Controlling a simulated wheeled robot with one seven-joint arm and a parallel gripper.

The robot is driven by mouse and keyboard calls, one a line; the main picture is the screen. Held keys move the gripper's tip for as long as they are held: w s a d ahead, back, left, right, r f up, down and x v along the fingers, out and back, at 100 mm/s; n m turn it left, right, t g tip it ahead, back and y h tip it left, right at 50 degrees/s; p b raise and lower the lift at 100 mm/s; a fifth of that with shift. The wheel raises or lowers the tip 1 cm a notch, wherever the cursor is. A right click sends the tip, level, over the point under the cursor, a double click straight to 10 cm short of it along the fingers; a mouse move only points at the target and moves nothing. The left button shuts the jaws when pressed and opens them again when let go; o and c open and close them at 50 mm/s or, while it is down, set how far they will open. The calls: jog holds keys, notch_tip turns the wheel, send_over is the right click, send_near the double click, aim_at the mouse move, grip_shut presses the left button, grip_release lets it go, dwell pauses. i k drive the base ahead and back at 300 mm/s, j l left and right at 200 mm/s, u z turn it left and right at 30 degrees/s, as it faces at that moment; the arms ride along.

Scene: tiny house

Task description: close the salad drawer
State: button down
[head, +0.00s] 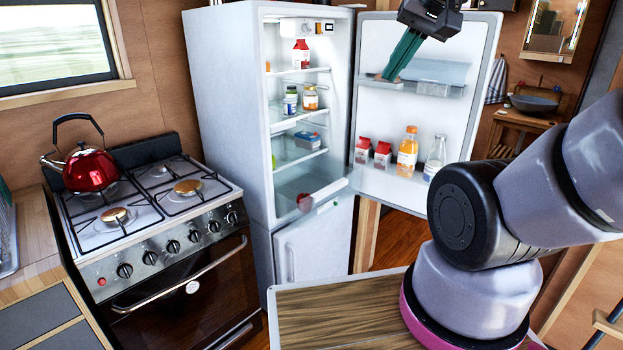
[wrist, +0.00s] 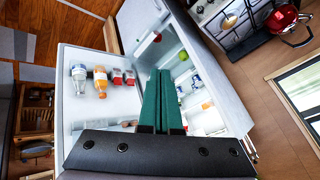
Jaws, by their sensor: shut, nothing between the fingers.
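The salad drawer (head: 326,193) is the clear bin at the bottom of the open fridge (head: 228,110). Its front sticks out past the shelves above, so it stands partly pulled out. A red round item shows inside it. My gripper (head: 389,77) is shut and empty, with green fingers pointing down. It is in front of the open fridge door's upper shelf, well above the drawer and apart from it. In the wrist view the shut fingers (wrist: 165,72) point into the fridge, and they hide part of it.
The open fridge door (head: 395,115) stands to the right, holding an orange bottle (head: 407,152), a clear bottle (head: 434,157) and red cartons (head: 372,153). A stove (head: 150,225) with a red kettle (head: 90,167) is at the left. A wooden surface (head: 340,320) is in front.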

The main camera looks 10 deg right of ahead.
aim_at(336, 186)
jog(key=i+j, duration=0.75)
jog(key=i+l+z, duration=0.05)
